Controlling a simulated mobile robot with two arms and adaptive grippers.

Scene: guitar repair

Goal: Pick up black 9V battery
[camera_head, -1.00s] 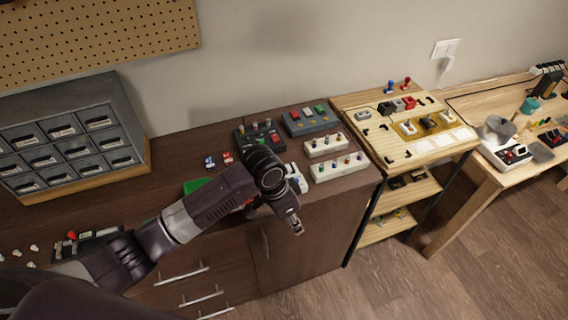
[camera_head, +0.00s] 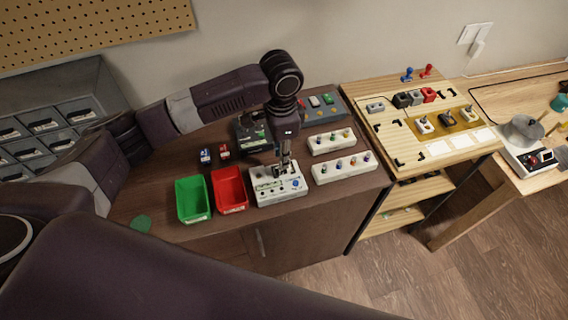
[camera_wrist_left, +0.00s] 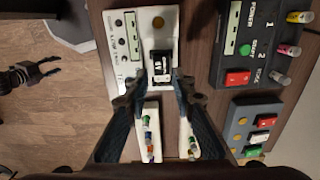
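The black 9V battery (camera_wrist_left: 161,66) shows in the left wrist view, with white lettering on its face. It sits on the white device (camera_wrist_left: 129,48), which also shows in the head view (camera_head: 266,199). My left gripper (camera_head: 284,167) is over this device in the head view and hides the battery there. In the left wrist view my left gripper (camera_wrist_left: 155,88) is open, its two fingers apart with tips near the battery's lower end. Whether they touch it I cannot tell. A dark shape over the floor at the left of the wrist view may be my right gripper (camera_wrist_left: 32,74); its state is unclear.
A green bin (camera_head: 193,199) and a red bin (camera_head: 229,189) stand left of the device. White pedal boxes (camera_head: 343,167) and a black pedal (camera_wrist_left: 262,40) are close by. A light wooden workbench (camera_head: 385,120) with parts stands to the right.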

